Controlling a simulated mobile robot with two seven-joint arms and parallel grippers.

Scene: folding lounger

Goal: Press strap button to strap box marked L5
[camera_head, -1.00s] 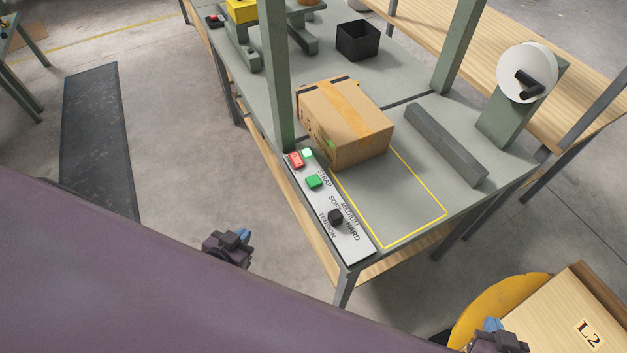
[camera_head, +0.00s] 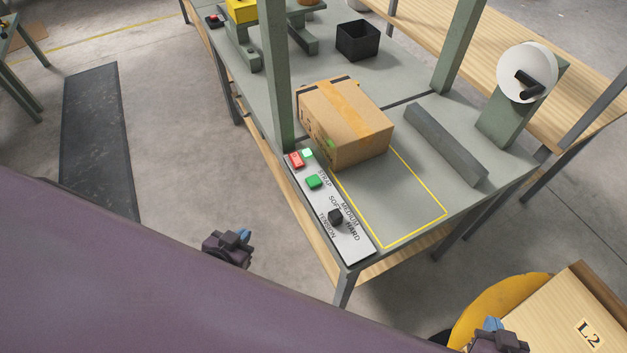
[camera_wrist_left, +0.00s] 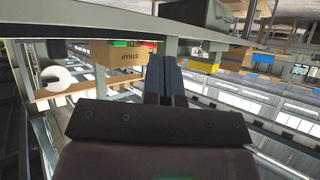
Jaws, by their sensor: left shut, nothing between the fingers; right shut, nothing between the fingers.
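A brown cardboard box (camera_head: 345,120) with an orange-tan tape band sits on the strapping table (camera_head: 415,195), partly over the yellow outline. No L5 mark is readable on it. The control panel (camera_head: 345,237) on the table's near left edge holds a green button (camera_head: 314,182) by the word STRAP, a red button (camera_head: 296,160), a small lit green lamp (camera_head: 307,153) and a black tension knob (camera_head: 335,215). My left gripper (camera_head: 244,236) is shut and empty, left of the panel and apart from it; its fingers show in the left wrist view (camera_wrist_left: 164,80). My right gripper (camera_head: 491,325) is shut and empty at lower right.
A green post (camera_head: 276,80) rises beside the panel's far end. A grey bar (camera_head: 446,145) and a stand with a white disc (camera_head: 526,73) are on the right. A box marked L2 (camera_head: 570,315) is at lower right. Open floor (camera_head: 190,150) lies left of the table.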

